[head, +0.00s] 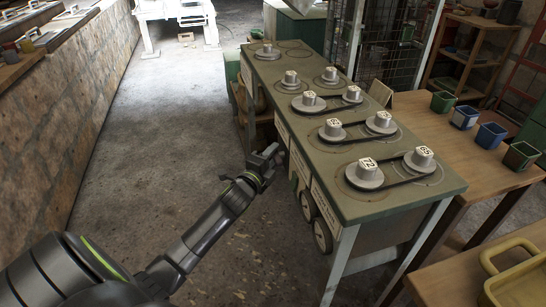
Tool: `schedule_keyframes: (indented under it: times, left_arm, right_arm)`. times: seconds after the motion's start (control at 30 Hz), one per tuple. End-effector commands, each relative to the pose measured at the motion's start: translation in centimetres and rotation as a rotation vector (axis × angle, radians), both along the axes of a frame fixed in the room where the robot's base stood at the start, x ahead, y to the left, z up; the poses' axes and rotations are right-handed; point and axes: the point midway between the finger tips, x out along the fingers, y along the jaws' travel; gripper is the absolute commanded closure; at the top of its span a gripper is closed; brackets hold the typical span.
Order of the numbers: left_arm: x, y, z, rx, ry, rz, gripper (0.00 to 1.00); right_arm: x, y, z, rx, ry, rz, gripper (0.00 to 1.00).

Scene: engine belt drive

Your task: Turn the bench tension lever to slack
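The green bench (352,208) runs from the lower right to the upper middle, with pairs of grey pulleys on its top. Dark belts link several pairs, including the nearest pulley (365,174) marked 72 and its partner (419,160). I cannot clearly make out the tension lever; my gripper may hide part of the bench side. My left gripper (271,158) is beside the bench's left long side, below the top. It looks empty, but its finger gap is too small to judge. My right gripper is not in view.
Two round dark-rimmed wheels (322,236) show low on the bench's left side. A wooden table (462,150) with several small bins stands to the right. A yellow tray (515,282) is at the lower right. The concrete floor (170,130) left of the bench is clear.

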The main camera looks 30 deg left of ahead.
Motion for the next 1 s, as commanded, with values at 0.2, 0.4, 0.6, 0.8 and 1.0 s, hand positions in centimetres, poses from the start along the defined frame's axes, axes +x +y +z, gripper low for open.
schedule_keyframes:
  times: [0.2, 0.4, 0.6, 0.8, 1.0]
  left_arm:
    - [0.6, 0.0, 0.0, -0.002, 0.000, 0.000, 0.60]
    - [0.6, 0.0, 0.0, -0.002, 0.000, 0.000, 0.64]
    - [0.6, 0.0, 0.0, -0.002, 0.000, 0.000, 0.90]
    - [0.6, 0.0, 0.0, -0.002, 0.001, 0.000, 1.00]
    - [0.6, 0.0, 0.1, -0.010, 0.007, 0.000, 1.00]
  right_arm:
    - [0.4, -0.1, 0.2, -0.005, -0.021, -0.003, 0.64]
    - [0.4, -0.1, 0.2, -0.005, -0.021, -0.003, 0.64]
    - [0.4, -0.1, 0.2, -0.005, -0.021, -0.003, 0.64]
    - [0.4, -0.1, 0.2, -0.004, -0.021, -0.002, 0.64]
    - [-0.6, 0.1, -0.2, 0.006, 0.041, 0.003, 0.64]
